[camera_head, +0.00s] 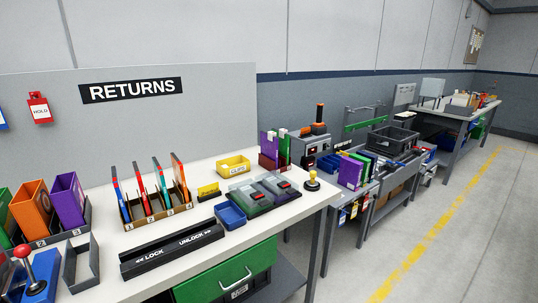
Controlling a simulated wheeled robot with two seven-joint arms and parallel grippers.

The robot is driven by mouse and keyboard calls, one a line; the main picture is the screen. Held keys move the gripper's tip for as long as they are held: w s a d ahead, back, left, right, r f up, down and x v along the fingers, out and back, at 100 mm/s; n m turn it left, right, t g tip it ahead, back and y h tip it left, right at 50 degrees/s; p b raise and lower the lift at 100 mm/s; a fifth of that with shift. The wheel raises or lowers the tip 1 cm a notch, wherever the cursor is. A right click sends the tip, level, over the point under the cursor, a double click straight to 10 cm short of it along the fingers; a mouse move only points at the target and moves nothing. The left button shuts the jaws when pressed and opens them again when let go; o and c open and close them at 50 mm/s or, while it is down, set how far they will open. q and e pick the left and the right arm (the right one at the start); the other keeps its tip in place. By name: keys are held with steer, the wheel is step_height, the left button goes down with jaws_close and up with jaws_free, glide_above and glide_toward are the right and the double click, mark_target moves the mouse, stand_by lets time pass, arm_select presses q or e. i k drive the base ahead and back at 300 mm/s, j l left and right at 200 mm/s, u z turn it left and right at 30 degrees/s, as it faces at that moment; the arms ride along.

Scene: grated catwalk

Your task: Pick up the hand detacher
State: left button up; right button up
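No object in view is labelled as the hand detacher, and I cannot tell for sure which one it is. A blue device with a red ball lever (38,277) is at the lower left, partly cut off by the frame. A long black bar marked LOCK and UNLOCK (170,250) lies along the table's front. Neither of my grippers is in view.
Two clear-lidded cases (265,193), a blue tray (230,215), a yellow bin (233,166) and a numbered rack (158,213) crowd the table. A green drawer (227,272) is below. More benches stand at right; the floor with a yellow line (430,240) is clear.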

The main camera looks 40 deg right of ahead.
mark_target(313, 183)
steer(key=z, duration=1.5)
